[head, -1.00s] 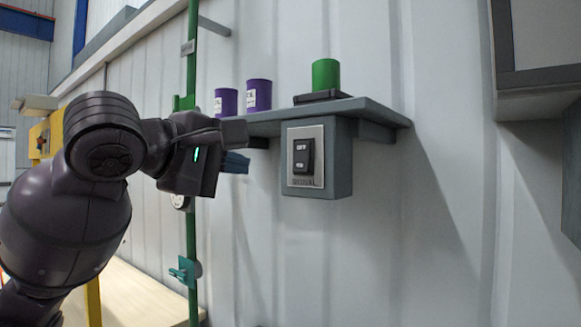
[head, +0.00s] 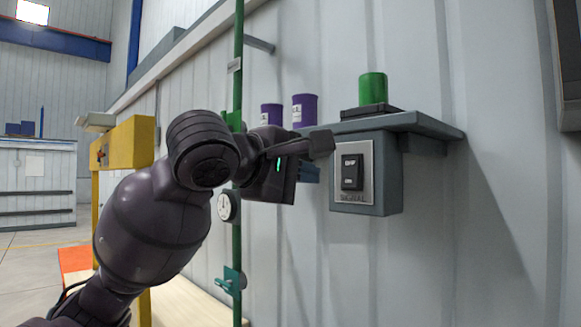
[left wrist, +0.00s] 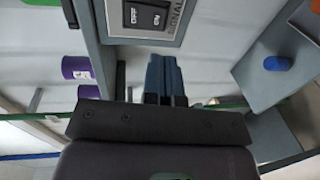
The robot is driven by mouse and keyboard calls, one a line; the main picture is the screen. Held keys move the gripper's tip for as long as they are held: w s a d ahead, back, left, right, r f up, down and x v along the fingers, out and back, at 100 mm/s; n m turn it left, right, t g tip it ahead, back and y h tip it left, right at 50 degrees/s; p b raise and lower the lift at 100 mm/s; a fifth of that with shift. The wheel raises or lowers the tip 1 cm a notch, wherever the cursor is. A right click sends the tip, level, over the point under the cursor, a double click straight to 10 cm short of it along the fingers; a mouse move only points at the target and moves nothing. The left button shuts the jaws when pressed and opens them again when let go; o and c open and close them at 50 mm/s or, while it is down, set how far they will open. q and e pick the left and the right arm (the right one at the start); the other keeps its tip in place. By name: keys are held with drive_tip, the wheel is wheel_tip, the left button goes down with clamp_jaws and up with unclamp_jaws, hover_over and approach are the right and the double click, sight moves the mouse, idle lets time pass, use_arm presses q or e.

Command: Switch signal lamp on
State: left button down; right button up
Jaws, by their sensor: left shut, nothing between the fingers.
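A grey switch box (head: 390,183) labelled SIGNAL is fixed under a wall shelf. Its black rocker switch (head: 352,172), marked OFF and ON, sits on a light plate. The plate and rocker also show at the top of the left wrist view (left wrist: 146,14). My left gripper (head: 314,173) is just left of the box in the head view, partly hidden by its own wrist. In the left wrist view its blue-grey fingers (left wrist: 165,68) are together and empty, pointing toward the box and apart from the rocker. No lamp is clearly recognisable. My right gripper is not in view.
The shelf (head: 432,124) above the box holds a green cylinder (head: 373,89) on a dark flat base and two purple cans (head: 304,110). A green vertical pipe (head: 238,60) with a gauge (head: 227,206) stands behind my left arm. The wall below the box is clear.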

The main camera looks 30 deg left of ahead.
sight(348, 184)
use_arm(q)
drive_tip(key=p+x, duration=0.1)
drive_tip(key=x, duration=0.7)
drive_tip(key=shift+w+p, duration=0.15)
drive_tip(key=shift+p, duration=0.15)
drive_tip(key=shift+w+d, duration=0.15)
drive_tip(key=shift+w, duration=0.05)
drive_tip(key=shift+f, duration=0.1)
